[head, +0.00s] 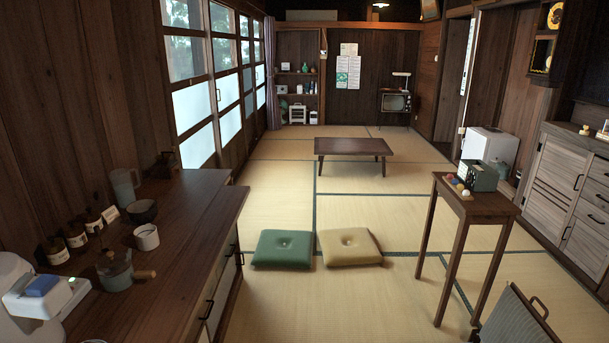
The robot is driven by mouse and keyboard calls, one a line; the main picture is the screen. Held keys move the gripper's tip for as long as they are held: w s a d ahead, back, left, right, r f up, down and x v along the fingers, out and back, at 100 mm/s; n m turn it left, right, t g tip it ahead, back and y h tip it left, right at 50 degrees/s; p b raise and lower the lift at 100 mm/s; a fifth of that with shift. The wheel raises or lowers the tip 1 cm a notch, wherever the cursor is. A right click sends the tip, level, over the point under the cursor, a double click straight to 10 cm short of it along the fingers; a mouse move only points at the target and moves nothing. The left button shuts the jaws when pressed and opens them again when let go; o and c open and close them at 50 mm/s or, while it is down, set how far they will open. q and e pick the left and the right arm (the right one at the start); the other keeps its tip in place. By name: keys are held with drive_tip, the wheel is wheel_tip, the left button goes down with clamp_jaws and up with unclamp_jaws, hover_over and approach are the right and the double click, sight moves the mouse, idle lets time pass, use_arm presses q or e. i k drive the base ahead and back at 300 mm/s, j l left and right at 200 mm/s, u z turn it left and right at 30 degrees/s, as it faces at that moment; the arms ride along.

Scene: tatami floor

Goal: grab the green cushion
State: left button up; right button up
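The green cushion (283,249) lies flat on the tatami floor, a little below the middle of the head view. It is square, with a dimple in its centre. A beige cushion (350,247) lies close beside it on the right. Neither of my grippers shows in the head view, so nothing is seen holding the green cushion.
A wooden counter (185,255) with jars, cups and a teapot runs along the left. A small tall table (478,207) stands on the right, with a folded dark panel (515,318) below it. A low table (353,147) stands farther back. Tatami before the cushions is clear.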

sight(275, 247)
drive_tip(key=i, duration=3.05)
drive_tip(key=i+l+u, duration=0.1)
drive_tip(key=i, duration=1.4)
